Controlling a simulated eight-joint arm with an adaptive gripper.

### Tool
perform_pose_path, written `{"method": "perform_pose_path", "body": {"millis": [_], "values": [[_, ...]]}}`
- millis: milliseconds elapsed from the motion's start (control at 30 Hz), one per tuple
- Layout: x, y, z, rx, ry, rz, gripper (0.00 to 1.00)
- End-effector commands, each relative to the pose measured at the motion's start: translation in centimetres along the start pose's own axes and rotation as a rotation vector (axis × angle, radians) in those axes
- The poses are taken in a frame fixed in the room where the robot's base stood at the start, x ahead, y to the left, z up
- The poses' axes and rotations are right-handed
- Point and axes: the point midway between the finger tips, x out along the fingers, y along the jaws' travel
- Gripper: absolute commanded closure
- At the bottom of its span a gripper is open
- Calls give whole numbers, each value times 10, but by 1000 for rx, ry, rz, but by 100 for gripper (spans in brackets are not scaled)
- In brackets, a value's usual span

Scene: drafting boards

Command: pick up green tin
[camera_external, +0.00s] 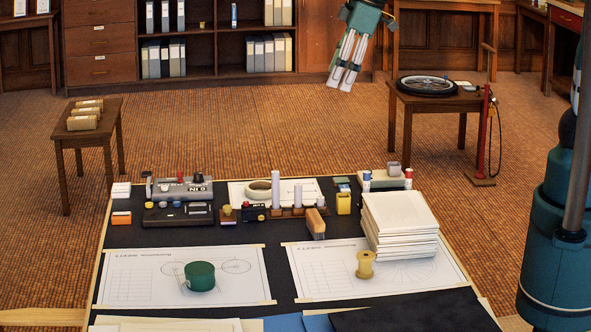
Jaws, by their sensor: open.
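The green tin (200,276) is a short dark green cylinder. It stands upright on the left drawing sheet (130,289), near the front of the table. My gripper (341,82) hangs at the top of the view, high up and well apart from the tin. Its pale fingers point down, and it is open with nothing between them. No part of the tin's side facing the camera is hidden.
A wooden spool (365,265) stands on the right sheet, beside a tall stack of paper (399,222). Dark table surface (279,264) lies bare between the sheets.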

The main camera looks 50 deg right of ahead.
Motion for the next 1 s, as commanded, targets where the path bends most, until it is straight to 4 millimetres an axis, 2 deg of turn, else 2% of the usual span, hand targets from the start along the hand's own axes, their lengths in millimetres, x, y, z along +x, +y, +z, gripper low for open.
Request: {"method": "perform_pose_path", "body": {"millis": [100, 567, 1000], "values": [[13, -11, -24, -54, -14, -16, 41], [70, -62, -102, -261, -68, -77, 41], [135, -130, -166, -460, -115, -135, 41]]}}
